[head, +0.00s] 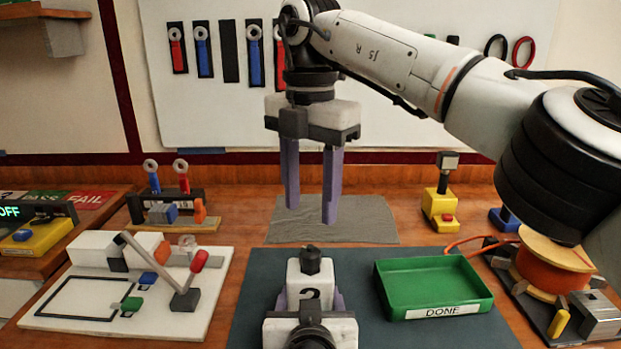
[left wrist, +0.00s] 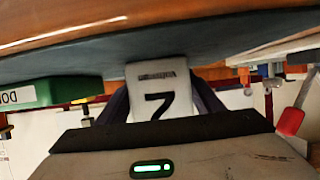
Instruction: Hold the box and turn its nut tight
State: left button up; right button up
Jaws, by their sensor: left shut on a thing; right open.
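The box (left wrist: 160,90) also shows between the fingers in the left wrist view; the nut is hidden there. My right gripper (head: 311,212) is open and empty, fingers pointing down, above and beyond the nut.
A green tray (head: 431,306) labelled DONE lies right of the box on the dark mat (head: 262,285). An orange spool (head: 553,265) stands at the right. A grey mat (head: 362,228) lies bare behind.

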pick_arm(q)
jog(key=shift+r, duration=0.1)
pick_arm(e)
jog(key=shift+r, duration=1.7)
pick_arm(q)
jog(key=o, duration=1.5)
